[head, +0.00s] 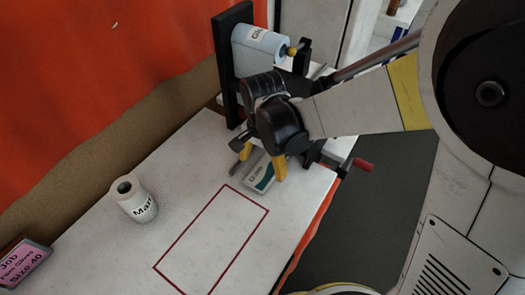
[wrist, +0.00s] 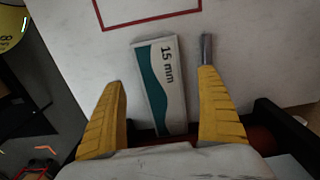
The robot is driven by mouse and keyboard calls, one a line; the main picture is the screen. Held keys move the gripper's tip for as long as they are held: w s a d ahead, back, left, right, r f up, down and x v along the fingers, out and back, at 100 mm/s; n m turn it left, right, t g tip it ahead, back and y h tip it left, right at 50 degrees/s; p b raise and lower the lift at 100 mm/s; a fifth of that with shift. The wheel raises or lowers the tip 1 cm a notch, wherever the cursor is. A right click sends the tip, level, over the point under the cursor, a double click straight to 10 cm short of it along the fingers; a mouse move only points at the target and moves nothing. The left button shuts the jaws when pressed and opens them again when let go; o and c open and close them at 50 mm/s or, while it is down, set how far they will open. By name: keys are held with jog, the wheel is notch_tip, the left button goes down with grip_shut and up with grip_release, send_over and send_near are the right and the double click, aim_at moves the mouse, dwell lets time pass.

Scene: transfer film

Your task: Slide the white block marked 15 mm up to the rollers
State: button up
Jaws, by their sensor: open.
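The white block marked 15 mm (wrist: 148,85), with a teal band, lies flat on the white table. My gripper (wrist: 162,84) is open, with its yellow fingers on either side of the block and visible gaps between them and it. In the head view my gripper (head: 262,164) is low over the table and partly covers the block (head: 254,182). A dark reddish roller (wrist: 262,140) shows behind the right finger at the bottom of the wrist view, close to the block's near end. Most of the rollers are hidden by my gripper and arm.
A grey rod (wrist: 206,48) lies beside the right finger. A black frame (head: 228,60) holds a pale blue roll (head: 258,48); a red crank handle (head: 362,164) sticks out right. A red outlined rectangle (head: 212,238) is bare. A white labelled roll (head: 134,198) stands left.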

notch_tip(320, 180, up, 8)
jog(key=shift+s, duration=0.1)
dwell(0.6)
